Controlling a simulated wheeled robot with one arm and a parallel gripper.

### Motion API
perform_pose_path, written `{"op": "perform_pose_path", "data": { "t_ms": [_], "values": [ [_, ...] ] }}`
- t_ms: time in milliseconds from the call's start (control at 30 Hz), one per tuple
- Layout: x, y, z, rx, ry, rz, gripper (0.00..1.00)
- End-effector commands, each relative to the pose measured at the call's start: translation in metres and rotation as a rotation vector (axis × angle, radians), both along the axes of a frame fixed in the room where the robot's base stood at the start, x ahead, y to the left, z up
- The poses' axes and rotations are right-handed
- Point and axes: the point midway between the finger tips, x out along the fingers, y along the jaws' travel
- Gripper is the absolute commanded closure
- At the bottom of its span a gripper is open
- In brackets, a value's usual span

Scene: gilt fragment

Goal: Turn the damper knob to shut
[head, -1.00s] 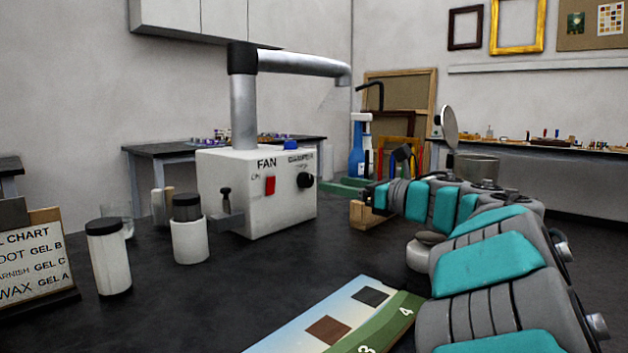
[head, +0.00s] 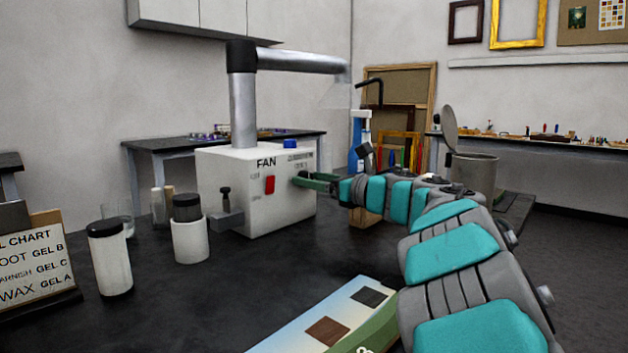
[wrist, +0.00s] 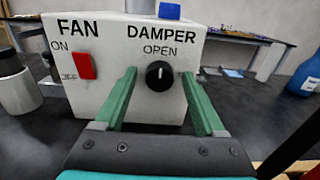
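The black damper knob (wrist: 160,76) sits on the front of the white fan box (head: 225,190), under the words DAMPER and OPEN in the wrist view. A small pale mark shows on its upper part, toward OPEN. My gripper (wrist: 159,73) is open, one green finger on each side of the knob, with gaps visible between. I cannot tell whether the fingertips reach past the knob's face. In the head view my gripper (head: 304,181) is at the box's front face and hides the knob. A label to the right of the knob is mostly covered by the right finger.
A red fan switch (wrist: 85,65) is left of the knob. A blue piece (wrist: 169,11) sits on top of the box. White jars (head: 189,238) stand to the left. A blue spray bottle (head: 357,142) stands behind my arm.

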Motion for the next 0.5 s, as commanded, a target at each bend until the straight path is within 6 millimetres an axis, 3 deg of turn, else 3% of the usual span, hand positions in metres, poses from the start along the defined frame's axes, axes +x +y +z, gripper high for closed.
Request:
{"op": "perform_pose_path", "data": {
  "t_ms": [67, 500],
  "values": [
    [0.0000, -0.0001, 0.0000, 0.000, 0.000, 0.000, 0.39],
    [0.0000, -0.0002, 0.0002, 0.000, 0.000, 0.000, 0.88]
  ]
}}
